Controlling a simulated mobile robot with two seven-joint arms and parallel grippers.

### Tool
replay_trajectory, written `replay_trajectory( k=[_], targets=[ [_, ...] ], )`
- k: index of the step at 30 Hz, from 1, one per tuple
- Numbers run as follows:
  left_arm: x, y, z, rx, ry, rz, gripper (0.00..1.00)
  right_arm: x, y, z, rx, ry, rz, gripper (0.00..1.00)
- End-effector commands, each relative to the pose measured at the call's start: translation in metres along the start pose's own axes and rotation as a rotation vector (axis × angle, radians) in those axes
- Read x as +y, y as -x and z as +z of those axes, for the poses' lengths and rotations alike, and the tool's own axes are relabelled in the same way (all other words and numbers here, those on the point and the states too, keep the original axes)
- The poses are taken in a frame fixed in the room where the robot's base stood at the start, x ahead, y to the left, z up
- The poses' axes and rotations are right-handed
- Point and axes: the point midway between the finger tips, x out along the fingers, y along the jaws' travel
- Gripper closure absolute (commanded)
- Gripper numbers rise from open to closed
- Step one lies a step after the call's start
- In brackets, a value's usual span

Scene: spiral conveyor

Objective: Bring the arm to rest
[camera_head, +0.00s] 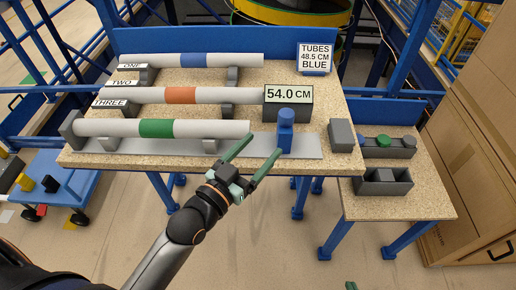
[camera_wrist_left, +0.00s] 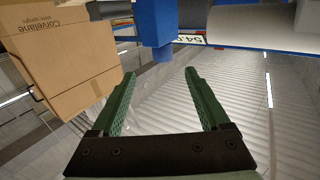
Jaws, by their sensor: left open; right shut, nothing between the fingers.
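My left gripper (camera_head: 265,143) is open and empty at the front edge of the main table, its fingers pointing toward the blue upright piece (camera_head: 285,130). In the left wrist view its green fingers (camera_wrist_left: 160,73) are spread, with nothing between them. Only the green tip of my right gripper (camera_head: 351,285) shows at the bottom edge of the head view. A tube with a green band (camera_head: 157,128) lies on supports just beyond the left gripper. Tubes with an orange band (camera_head: 181,95) and a blue band (camera_head: 193,60) lie behind it.
The speckled table (camera_head: 335,105) carries a 54.0 CM display (camera_head: 288,95) and a "TUBES 48.5 CM BLUE" sign (camera_head: 315,57). A lower side table (camera_head: 430,203) holds grey bins (camera_head: 383,188). Cardboard boxes (camera_head: 475,170) stand at the right. The floor in front is clear.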

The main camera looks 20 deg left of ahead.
Motion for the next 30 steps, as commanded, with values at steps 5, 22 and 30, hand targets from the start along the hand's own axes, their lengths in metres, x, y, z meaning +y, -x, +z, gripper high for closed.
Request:
replay_trajectory(
  k=[5,22,30],
  targets=[
    [0.000,0.000,0.002,-0.006,0.000,-0.001,0.21,0.000,0.000,-0.001,0.000,0.000,0.000,1.00],
    [0.004,0.139,0.208,-0.685,0.084,-0.078,0.21,-0.002,0.028,-0.031,0.000,0.000,0.000,1.00],
    [0.006,0.157,0.224,-0.741,0.089,-0.085,0.21,-0.002,0.028,-0.031,0.000,0.000,0.000,1.00]
  ],
)
